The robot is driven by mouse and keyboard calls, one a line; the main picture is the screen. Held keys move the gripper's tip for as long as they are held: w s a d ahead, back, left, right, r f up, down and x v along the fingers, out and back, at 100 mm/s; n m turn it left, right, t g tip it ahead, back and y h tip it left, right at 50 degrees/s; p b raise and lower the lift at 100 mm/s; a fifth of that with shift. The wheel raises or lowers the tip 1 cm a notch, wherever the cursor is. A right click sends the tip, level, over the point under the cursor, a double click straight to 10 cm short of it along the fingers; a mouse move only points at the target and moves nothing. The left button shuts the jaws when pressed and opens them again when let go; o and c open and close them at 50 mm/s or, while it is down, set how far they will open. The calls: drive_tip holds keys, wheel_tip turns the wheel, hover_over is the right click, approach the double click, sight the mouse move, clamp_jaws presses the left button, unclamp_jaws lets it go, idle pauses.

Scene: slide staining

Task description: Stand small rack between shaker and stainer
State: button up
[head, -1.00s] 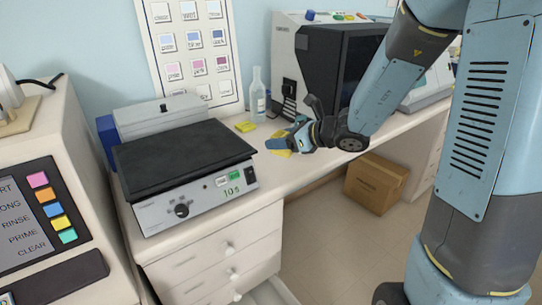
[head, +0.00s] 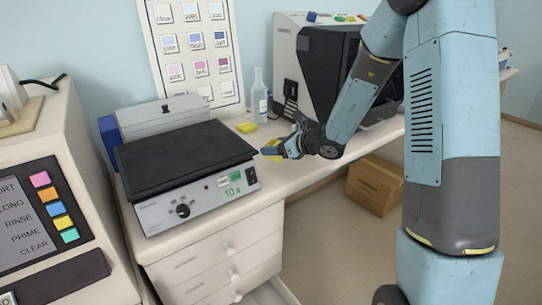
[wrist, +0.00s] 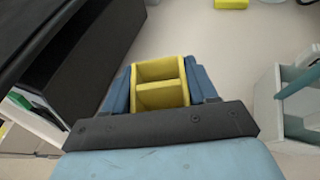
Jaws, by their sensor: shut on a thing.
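The small rack (wrist: 160,95) is yellow with two open compartments. My gripper (wrist: 160,88) is shut on it, with a blue finger on each side. In the head view a yellow part of the rack (head: 271,150) shows at the tip of my gripper (head: 279,149), over the counter just right of the shaker. The shaker (head: 184,160) has a black platform and a grey front reading 10 s. It also shows dark at the left of the wrist view (wrist: 75,65). A black-fronted machine, apparently the stainer (head: 318,65), stands farther right. I cannot tell whether the rack touches the counter.
A yellow block (head: 246,127) and a clear bottle (head: 259,95) stand behind the gap. A control panel with coloured buttons (head: 45,215) is at the left. A cardboard box (head: 376,184) is on the floor.

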wheel_tip(320, 180, down, 3)
drive_tip(key=shift+w+f, duration=0.15)
drive_tip(key=shift+f, duration=0.05)
drive_tip(key=o, duration=1.1)
